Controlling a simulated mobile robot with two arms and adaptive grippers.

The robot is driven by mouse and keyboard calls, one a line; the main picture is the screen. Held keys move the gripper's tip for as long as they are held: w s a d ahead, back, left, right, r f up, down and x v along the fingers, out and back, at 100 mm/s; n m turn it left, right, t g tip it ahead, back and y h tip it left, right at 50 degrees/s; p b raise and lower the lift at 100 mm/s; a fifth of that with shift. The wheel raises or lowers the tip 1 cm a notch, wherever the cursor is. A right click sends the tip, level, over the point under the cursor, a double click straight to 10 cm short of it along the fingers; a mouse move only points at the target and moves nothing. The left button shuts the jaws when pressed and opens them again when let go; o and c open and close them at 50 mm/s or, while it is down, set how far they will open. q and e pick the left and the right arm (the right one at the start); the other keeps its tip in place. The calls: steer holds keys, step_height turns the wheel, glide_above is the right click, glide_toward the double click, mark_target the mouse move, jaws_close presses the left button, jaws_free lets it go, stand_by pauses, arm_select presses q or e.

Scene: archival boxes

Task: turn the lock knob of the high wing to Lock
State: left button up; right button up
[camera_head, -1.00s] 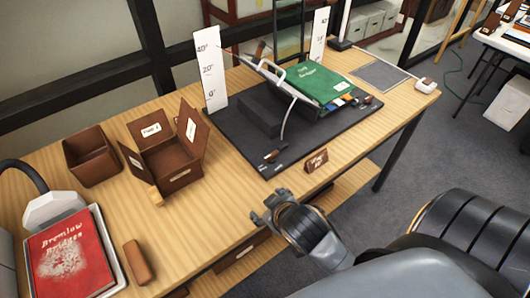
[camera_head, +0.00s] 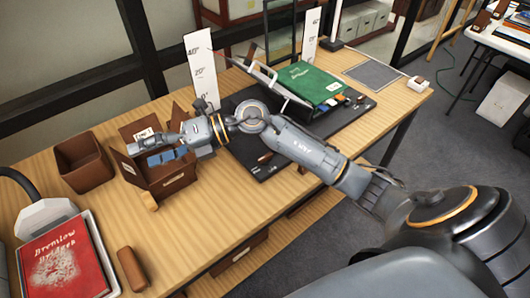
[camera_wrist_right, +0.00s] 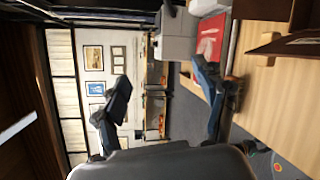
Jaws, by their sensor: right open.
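The dark book cradle (camera_head: 262,172) stands on the desk with a green book (camera_head: 308,82) on its right part and a raised pale metal frame above. A small brown-handled knob (camera_head: 265,157) shows at its front left, partly beside my forearm. Another dark knob (camera_head: 360,98) is at its right end. Their setting and the lock labels are too small to read. My right gripper (camera_head: 150,156) is left of the cradle, over the open brown box (camera_head: 172,183). In the right wrist view, its fingers (camera_wrist_right: 163,100) are apart with nothing between them. My left gripper is out of view.
A white angle scale (camera_head: 201,68) stands behind the cradle. An empty brown bin (camera_head: 82,162), a red book (camera_head: 62,262) in a tray and a brown block (camera_head: 131,268) are on the left. A grey mat (camera_head: 374,73) lies right.

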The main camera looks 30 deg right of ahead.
steer(key=w+d+f+n+g+h, duration=0.2)
steer(key=d+f+h, duration=0.4)
steer(key=d, duration=0.2)
steer(key=m+g+h, duration=0.3)
steer(key=h, duration=0.6)
glide_above(265, 156)
steer(key=shift+n, duration=0.3)
step_height(265, 156, down, 14)
steer(key=shift+r+p, duration=0.15)
steer(key=shift+p, duration=1)
steer(key=c, duration=1.2)
steer(key=shift+o, duration=0.2)
